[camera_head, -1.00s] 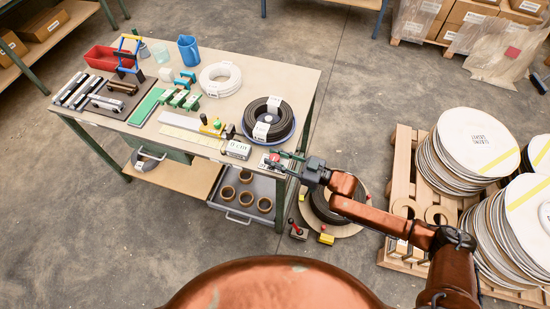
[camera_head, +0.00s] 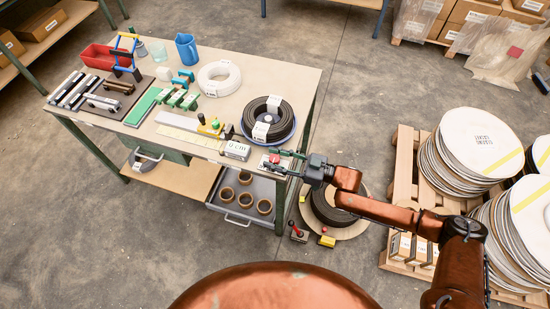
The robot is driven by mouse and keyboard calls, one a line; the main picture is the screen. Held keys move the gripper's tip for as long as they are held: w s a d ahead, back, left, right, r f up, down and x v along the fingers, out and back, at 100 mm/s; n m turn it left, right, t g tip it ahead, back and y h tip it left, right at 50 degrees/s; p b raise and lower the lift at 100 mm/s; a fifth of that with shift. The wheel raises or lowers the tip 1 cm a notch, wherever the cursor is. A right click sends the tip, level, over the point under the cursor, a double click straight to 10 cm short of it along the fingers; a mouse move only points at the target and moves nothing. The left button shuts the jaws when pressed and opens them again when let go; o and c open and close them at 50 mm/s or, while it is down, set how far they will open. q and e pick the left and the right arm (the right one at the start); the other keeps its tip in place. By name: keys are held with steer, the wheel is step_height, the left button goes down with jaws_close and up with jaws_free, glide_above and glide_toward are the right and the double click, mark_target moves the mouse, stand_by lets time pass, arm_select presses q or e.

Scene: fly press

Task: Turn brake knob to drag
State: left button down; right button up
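A small grey box with a red knob (camera_head: 273,159) sits at the front right corner of the workbench (camera_head: 305,85). I take the red knob to be the brake knob; its markings are too small to read. My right gripper (camera_head: 279,161) reaches in from the right, low over this corner. Its two dark fingers are apart, one on the far side and one on the near side of the knob. I cannot tell whether they touch it. My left gripper is not in view.
A black coil (camera_head: 267,120) on a blue dish and a white labelled box (camera_head: 236,150) stand close by on the bench. A floor reel (camera_head: 335,211), a red-knobbed lever device (camera_head: 298,233) and a pallet of discs (camera_head: 402,165) lie near my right arm.

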steer(key=shift+o, duration=0.9)
steer(key=shift+d, duration=0.15)
steer(key=v, duration=1.1)
steer(key=shift+s+d, duration=0.2)
steer(key=shift+d, duration=0.15)
